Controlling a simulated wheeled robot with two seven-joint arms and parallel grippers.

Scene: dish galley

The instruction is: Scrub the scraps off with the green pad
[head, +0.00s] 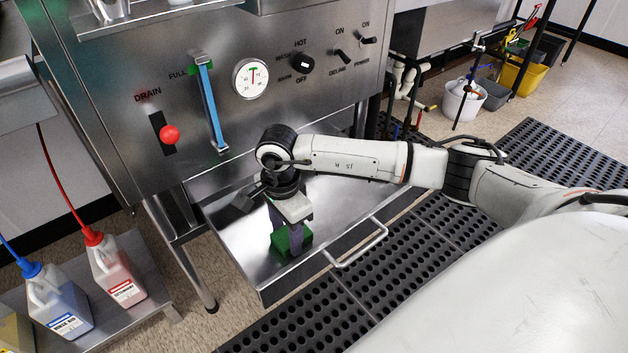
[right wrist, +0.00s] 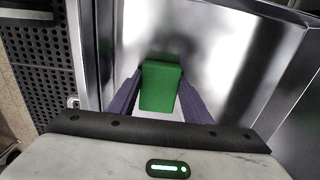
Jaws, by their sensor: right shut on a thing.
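The green pad (head: 290,241) is between the fingers of my right gripper (head: 291,234), low over the bare metal of an open drawer-like tray (head: 338,207). In the right wrist view the pad (right wrist: 160,86) sits between the two purple fingers of the gripper (right wrist: 160,92), which is shut on it. I cannot tell whether the pad touches the tray floor. No scraps can be made out on the tray; the area under the pad is hidden. My left gripper is not in view.
A steel panel with a red drain knob (head: 169,135), a gauge (head: 250,77) and switches rises behind the tray. A tray handle (head: 358,246) sticks out in front. Bottles (head: 117,268) stand on a low shelf at left. Black perforated mats (head: 440,240) cover the floor.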

